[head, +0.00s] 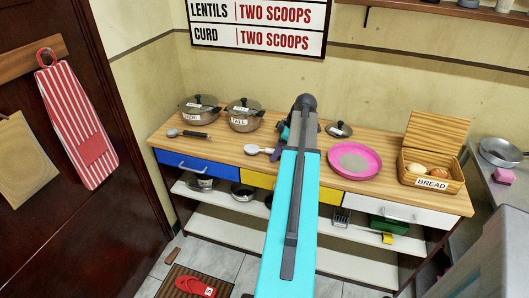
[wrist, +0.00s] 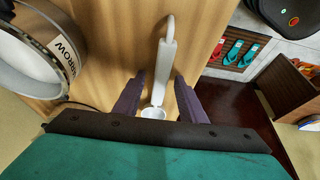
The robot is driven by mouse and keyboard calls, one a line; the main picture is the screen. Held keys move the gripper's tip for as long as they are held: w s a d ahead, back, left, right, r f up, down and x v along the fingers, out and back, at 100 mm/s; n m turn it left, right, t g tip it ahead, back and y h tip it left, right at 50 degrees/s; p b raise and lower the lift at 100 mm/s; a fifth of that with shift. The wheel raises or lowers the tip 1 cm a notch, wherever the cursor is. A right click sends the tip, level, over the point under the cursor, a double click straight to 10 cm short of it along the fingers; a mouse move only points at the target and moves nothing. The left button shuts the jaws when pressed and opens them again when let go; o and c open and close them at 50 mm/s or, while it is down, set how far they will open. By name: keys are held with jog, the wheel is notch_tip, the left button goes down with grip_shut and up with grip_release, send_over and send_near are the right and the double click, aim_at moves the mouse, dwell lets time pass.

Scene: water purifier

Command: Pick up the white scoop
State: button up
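The white scoop (head: 254,150) lies on the wooden counter, just left of my arm in the head view. In the wrist view the white scoop (wrist: 167,58) runs upright through the middle, with a looped end at the top and a rounded end near my gripper. My gripper (wrist: 160,77) is open, with one purple finger on each side of the scoop and a visible gap to each. In the head view my arm hides much of the gripper and the far part of the scoop.
Two lidded pots (head: 243,118) stand behind the scoop, and a dark spoon (head: 188,134) lies to its left. A labelled pot (wrist: 32,58) is close at left in the wrist view.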

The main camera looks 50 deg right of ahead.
dwell(0.3)
grip_shut()
jog(key=shift+r, duration=0.2)
jog(key=shift+r+b, duration=0.5)
jog(key=shift+r, duration=1)
jog(key=s+a+b, duration=0.1)
jog(key=s+a, duration=0.1)
jog(key=s, duration=0.5)
jog(key=s+a+r+b, duration=0.1)
jog(key=s, duration=0.7)
jog(key=shift+s+a+r, duration=0.25)
jog(key=shift+a+r, duration=0.05)
jog(key=shift+a, duration=0.05)
